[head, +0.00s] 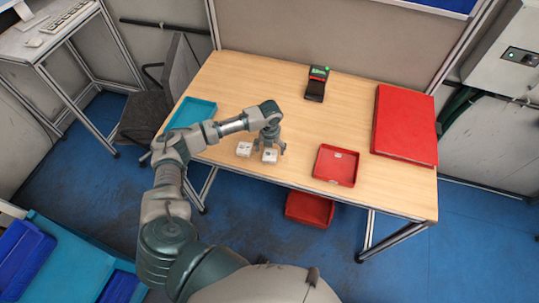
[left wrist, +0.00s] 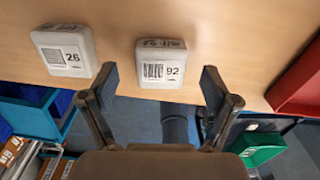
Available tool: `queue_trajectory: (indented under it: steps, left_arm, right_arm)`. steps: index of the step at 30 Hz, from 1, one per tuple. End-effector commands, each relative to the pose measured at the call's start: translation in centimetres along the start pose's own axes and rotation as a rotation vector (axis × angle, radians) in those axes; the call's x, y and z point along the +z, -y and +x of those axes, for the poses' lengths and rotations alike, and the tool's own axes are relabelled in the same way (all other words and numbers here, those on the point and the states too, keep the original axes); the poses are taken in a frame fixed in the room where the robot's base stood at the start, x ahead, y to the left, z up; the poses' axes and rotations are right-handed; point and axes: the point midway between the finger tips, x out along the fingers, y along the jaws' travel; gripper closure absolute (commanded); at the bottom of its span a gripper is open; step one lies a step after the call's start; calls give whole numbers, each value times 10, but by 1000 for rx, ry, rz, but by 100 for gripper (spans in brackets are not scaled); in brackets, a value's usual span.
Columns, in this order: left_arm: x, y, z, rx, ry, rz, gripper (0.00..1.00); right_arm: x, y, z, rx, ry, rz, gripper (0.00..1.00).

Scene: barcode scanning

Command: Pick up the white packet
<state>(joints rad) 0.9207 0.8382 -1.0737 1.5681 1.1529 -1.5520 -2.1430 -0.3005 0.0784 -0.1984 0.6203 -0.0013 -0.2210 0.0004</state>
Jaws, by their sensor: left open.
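Two white packets sit side by side near the front edge of the wooden table. In the left wrist view the left one, marked 26 (left wrist: 64,50), lies to the left of my gripper, and the one marked 92 (left wrist: 162,64) lies ahead, between the lines of the two fingers. The head view shows them as the left packet (head: 244,149) and the right packet (head: 269,155). My left gripper (head: 270,147) is open and empty, just above and behind the right packet; its spread fingers also show in the wrist view (left wrist: 159,82). My right gripper is not in view.
A red tray (head: 325,171) stands right of the packets and a blue tray (head: 200,106) left. A scanner (head: 316,88) with a green display stands at the back. A large red box (head: 405,118) fills the table's right end. The middle of the table (head: 270,85) is clear.

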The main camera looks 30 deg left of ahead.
Motion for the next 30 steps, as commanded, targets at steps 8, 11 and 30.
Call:
queue_trajectory:
  steps: [8, 11, 30]
  left_arm:
    - [-1, 0, 27, 2, 2, 0, 12]
    - [-1, 0, 27, 2, 2, 0, 12]
    - [0, -2, 27, 1, 1, 0, 83]
  right_arm:
    - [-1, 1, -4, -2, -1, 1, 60]
    - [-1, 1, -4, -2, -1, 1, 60]
    - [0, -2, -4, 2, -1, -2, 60]
